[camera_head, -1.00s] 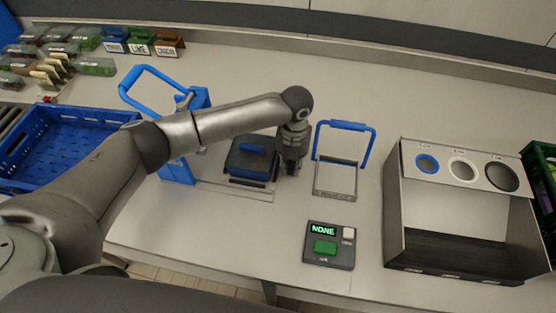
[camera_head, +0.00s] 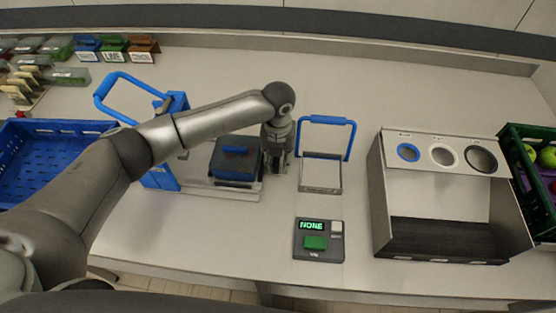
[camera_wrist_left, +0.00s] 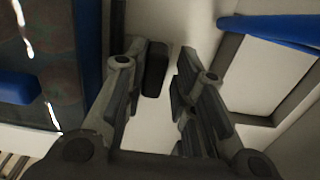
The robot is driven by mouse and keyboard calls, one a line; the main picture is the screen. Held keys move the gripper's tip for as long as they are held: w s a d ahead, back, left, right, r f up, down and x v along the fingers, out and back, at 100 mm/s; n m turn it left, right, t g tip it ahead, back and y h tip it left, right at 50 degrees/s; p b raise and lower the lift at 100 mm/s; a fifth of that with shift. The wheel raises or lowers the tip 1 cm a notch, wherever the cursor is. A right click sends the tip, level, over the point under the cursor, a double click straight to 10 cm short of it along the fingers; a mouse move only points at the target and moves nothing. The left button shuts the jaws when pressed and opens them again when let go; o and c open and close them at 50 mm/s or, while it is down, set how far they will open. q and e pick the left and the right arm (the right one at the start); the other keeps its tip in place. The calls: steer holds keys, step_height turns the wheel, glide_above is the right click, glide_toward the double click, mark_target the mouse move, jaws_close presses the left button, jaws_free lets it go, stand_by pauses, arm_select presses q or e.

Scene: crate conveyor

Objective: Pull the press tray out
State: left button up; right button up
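The blue press (camera_head: 168,150), with its looped blue lever (camera_head: 128,88) raised, stands left of centre on the bench. Its flat grey tray (camera_head: 246,193) sticks out to the right along the bench. A dark box with a blue top handle (camera_head: 236,161) sits on the tray. My left gripper (camera_head: 277,166) points down at the tray's right end, just right of the box. In the wrist view the left gripper (camera_wrist_left: 160,85) has its fingers apart. A small black block (camera_wrist_left: 155,69) shows between them, close to one finger; I cannot tell whether it touches. My right gripper is out of view.
A frame with a blue handle (camera_head: 326,121) stands close to the right of my gripper. A console reading NONE (camera_head: 319,240) lies in front. A bin with three holes (camera_head: 408,225) is at right, a green crate (camera_head: 510,165) beyond, a blue crate (camera_head: 45,128) at left.

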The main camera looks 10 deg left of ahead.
arm_select(q)
step_height(320, 180, up, 12)
steer(key=shift+f, duration=0.25)
steer(key=shift+f, duration=0.1)
stand_by(0.5)
